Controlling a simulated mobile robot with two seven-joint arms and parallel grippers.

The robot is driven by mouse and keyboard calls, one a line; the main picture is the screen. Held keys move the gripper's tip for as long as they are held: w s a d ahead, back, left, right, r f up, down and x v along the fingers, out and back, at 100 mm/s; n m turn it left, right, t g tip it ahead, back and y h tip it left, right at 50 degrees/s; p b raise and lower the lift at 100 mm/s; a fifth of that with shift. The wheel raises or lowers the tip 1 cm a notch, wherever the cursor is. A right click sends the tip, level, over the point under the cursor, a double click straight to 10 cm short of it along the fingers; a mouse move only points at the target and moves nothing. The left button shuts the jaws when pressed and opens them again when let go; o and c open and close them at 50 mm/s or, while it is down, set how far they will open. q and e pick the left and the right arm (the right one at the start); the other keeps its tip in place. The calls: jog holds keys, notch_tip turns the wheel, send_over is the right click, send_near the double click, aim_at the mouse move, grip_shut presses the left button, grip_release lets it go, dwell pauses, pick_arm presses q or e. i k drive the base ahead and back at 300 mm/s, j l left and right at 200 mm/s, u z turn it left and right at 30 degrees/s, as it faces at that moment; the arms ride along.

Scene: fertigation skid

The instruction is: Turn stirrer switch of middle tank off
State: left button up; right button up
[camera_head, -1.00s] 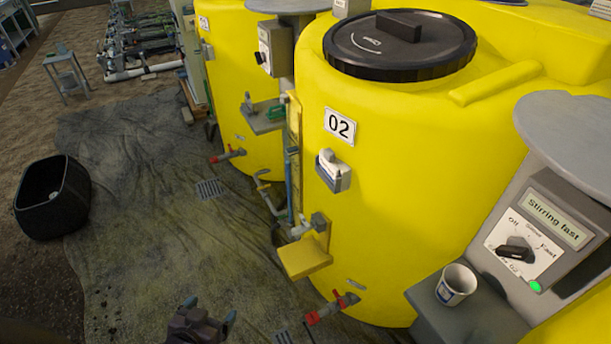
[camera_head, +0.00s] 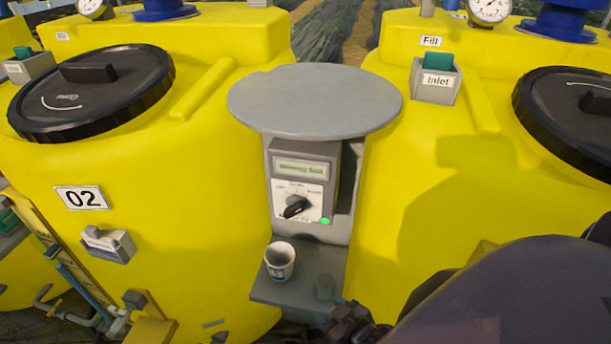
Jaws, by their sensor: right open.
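The yellow tank labelled 02 (camera_head: 190,170) stands at the left with a black lid. A grey control box (camera_head: 338,175) sits between it and another yellow tank on the right. The box has a black rotary switch (camera_head: 297,206) on a white dial, a display above it that is too blurred to read, and a lit green lamp (camera_head: 326,221). I cannot tell exactly which mark the knob points at. My right gripper (camera_head: 352,322) is open at the bottom edge, below the box and apart from the switch; my arm partly covers it. My left gripper is not in view.
A round grey cover (camera_head: 315,98) overhangs the box. The right tank (camera_head: 425,180) has a green-topped inlet box (camera_head: 437,78).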

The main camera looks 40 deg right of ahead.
aim_at(296, 204)
jog(key=z, duration=0.55)
jog(key=i+j+z, duration=0.1)
jog(key=j+z, duration=0.9)
jog(key=j, duration=0.65)
jog(key=k, duration=0.05)
